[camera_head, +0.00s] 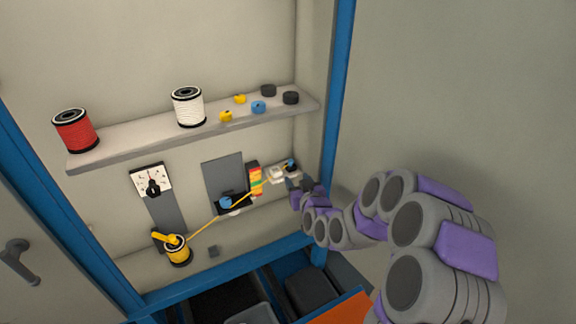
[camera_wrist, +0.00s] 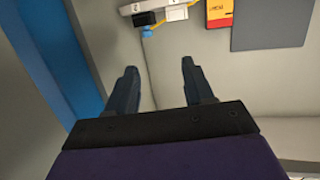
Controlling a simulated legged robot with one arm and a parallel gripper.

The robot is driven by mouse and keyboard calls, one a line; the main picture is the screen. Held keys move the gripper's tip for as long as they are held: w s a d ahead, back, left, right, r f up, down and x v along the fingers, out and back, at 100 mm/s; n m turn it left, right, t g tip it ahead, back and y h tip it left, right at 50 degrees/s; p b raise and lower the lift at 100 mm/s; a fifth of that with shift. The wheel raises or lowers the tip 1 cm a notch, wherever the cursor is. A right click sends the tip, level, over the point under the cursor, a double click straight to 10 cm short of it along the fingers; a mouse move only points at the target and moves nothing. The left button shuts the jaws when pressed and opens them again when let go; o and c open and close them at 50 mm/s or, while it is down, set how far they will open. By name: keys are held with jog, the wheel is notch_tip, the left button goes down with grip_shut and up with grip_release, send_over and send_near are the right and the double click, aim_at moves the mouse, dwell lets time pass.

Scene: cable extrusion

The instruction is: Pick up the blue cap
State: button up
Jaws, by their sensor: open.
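A small blue cap (camera_head: 258,107) lies on the shelf among yellow and black caps. Another blue round piece (camera_head: 225,202) is at the dark panel below the shelf. A third small blue piece (camera_head: 291,165) is at the white device at right; a blue piece also shows by that device in the wrist view (camera_wrist: 148,33). My gripper (camera_wrist: 159,66) is open, with nothing between its fingers. In the head view my gripper (camera_head: 297,184) is just below the white device, to the right of and below the shelf caps.
The shelf (camera_head: 140,137) carries a red spool (camera_head: 75,130) and a white spool (camera_head: 188,106). A yellow cable (camera_head: 215,216) runs from a yellow spool (camera_head: 178,250) to the white device (camera_head: 275,174). A blue frame post (camera_head: 338,95) stands close to my arm.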

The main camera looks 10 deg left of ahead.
aim_at(290, 162)
jog(key=b+x, duration=0.1)
jog(key=x, duration=0.3)
jog(key=d+b+x, duration=0.1)
jog(key=x, duration=0.4)
jog(key=b+x, duration=0.1)
jog(key=x, duration=0.3)
jog(key=shift+w+d+f, duration=0.35)
jog(key=shift+w+f, duration=0.1)
jog(key=shift+a+r, duration=0.1)
jog(key=shift+a, duration=0.1)
jog(key=shift+s+d+r, duration=0.1)
jog(key=shift+d+r, duration=0.1)
jog(key=shift+d, duration=0.65)
jog(key=c, duration=0.5)
jog(key=shift+a, duration=0.55)
grip_shut()
